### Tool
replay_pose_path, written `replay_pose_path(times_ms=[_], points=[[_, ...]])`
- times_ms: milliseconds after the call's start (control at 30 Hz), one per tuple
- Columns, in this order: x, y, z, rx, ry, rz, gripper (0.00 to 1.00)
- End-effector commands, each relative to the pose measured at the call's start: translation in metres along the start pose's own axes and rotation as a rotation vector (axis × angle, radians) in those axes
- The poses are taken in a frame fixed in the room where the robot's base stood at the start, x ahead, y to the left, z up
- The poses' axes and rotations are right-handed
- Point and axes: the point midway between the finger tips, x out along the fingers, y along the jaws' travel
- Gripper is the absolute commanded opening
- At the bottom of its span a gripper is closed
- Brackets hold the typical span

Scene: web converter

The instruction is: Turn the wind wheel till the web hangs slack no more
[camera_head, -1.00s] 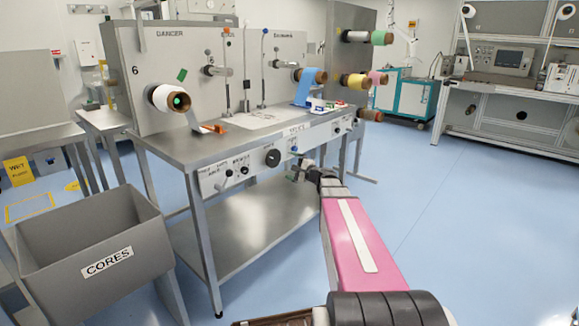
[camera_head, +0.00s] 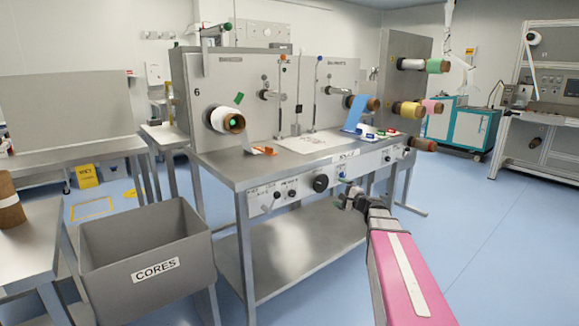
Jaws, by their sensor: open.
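The web converter is a steel bench (camera_head: 215,165) with an upright back panel. A white roll (camera_head: 222,119) on a brown core sits at its left, and a short white strip hangs from it to an orange piece (camera_head: 264,150) on the bench top. A blue web (camera_head: 356,110) slopes down from a roll at the right. On the front panel is a round black knob (camera_head: 320,183) with smaller controls to its left; I cannot tell which is the wind wheel. My gripper (camera_head: 344,193) is open in front of the panel, right of the black knob. Its fingertips are small and hard to make out.
A grey bin marked CORES (camera_head: 148,235) stands at the front left, beside a side table (camera_head: 40,245) bearing a brown core. Rolls on spindles (camera_head: 408,109) project at the bench's right end. The blue floor at the right is open.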

Motion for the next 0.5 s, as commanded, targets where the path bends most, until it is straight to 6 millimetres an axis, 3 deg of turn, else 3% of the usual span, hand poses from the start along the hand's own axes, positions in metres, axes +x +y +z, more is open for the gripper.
replay_pose_path(times_ms=[167,500], points=[[0.0002,0.0009,0.0002,-0.251,0.000,0.000,1.00],[0.0006,0.0031,0.0007,-0.950,0.000,-0.001,1.00]])
